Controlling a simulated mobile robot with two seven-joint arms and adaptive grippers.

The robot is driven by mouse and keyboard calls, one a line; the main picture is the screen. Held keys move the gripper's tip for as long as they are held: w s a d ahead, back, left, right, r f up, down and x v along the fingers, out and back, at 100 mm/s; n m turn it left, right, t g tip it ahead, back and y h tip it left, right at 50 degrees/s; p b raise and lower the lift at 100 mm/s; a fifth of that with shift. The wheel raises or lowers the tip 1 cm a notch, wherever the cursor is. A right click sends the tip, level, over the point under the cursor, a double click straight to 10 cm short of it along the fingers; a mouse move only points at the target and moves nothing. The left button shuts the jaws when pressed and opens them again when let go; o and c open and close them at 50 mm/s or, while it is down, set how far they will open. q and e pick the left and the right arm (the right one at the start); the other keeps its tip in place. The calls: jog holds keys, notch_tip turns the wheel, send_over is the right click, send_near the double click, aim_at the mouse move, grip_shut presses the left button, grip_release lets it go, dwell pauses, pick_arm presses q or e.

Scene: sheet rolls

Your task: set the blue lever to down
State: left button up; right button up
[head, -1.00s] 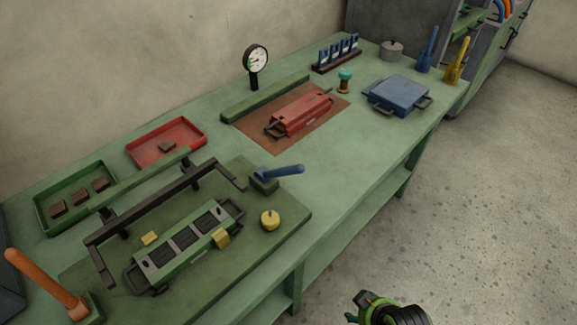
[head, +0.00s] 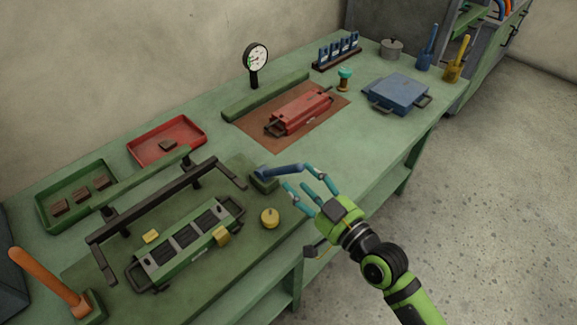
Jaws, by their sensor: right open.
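The blue lever (head: 280,172) sits on a dark green block (head: 262,181) at the right corner of the dark green plate on the bench. Its handle points right and slightly up from the block, lying close to level. My right gripper (head: 307,188) is open, its teal fingers spread around or just beside the handle's free end. I cannot tell whether they touch it. The tip of the handle is partly hidden by a finger. My left gripper is not in view.
A yellow knob (head: 270,218) stands just in front of the lever block. A dark frame (head: 150,205) and a green slotted unit (head: 188,244) lie to the left. An orange lever (head: 45,280) is at the lower left. A red roll unit (head: 300,112) lies behind.

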aim_at(288, 169)
jog(key=x, duration=0.5)
jog(key=shift+w+a+p, duration=0.2)
jog(key=shift+w+p, duration=0.05)
jog(key=shift+p, duration=0.15)
grip_shut()
